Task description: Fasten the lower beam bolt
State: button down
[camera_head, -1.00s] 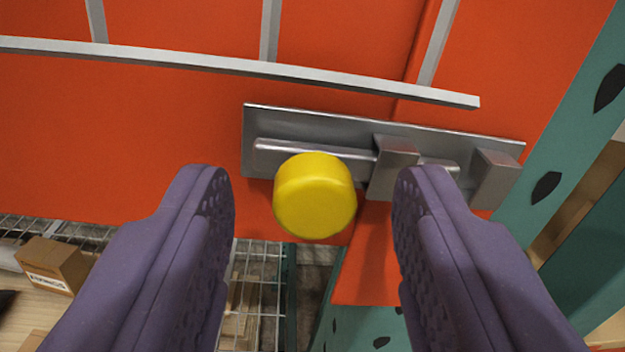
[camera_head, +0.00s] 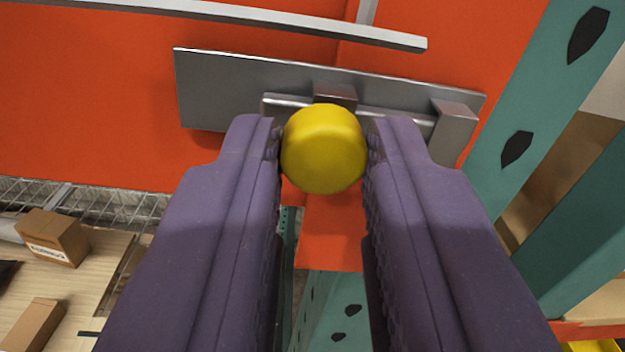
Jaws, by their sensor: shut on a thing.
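The bolt (camera_head: 287,103) is a grey rod on a flat grey plate (camera_head: 215,95) across the orange beam. It passes under a middle bracket (camera_head: 335,94), and its right part runs up to the end block (camera_head: 455,132). Whether its tip is inside that block cannot be seen. The bolt's yellow round knob (camera_head: 323,150) stands out toward me, in front of the middle bracket. My purple gripper (camera_head: 322,150) is shut on the knob, one finger on each side. The fingers hide part of the plate and rod.
A grey rail (camera_head: 300,25) runs above the plate. A teal perforated post (camera_head: 540,105) stands close on the right. Lower left are a wire shelf (camera_head: 90,205) and cardboard boxes (camera_head: 55,237). The orange beam (camera_head: 90,110) is bare left of the plate.

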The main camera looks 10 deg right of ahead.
jog(key=c, duration=1.4)
grip_release()
jog(key=shift+d, duration=0.15)
jog(key=o, duration=0.5)
jog(key=shift+d, duration=0.2)
jog(key=shift+s+a, duration=0.1)
jog(key=shift+a, duration=0.05)
jog(key=s+b, duration=0.1)
jog(key=s, duration=0.6)
jog(key=shift+s+b, duration=0.35)
jog(key=shift+b, duration=0.05)
jog(key=shift+w, duration=0.1)
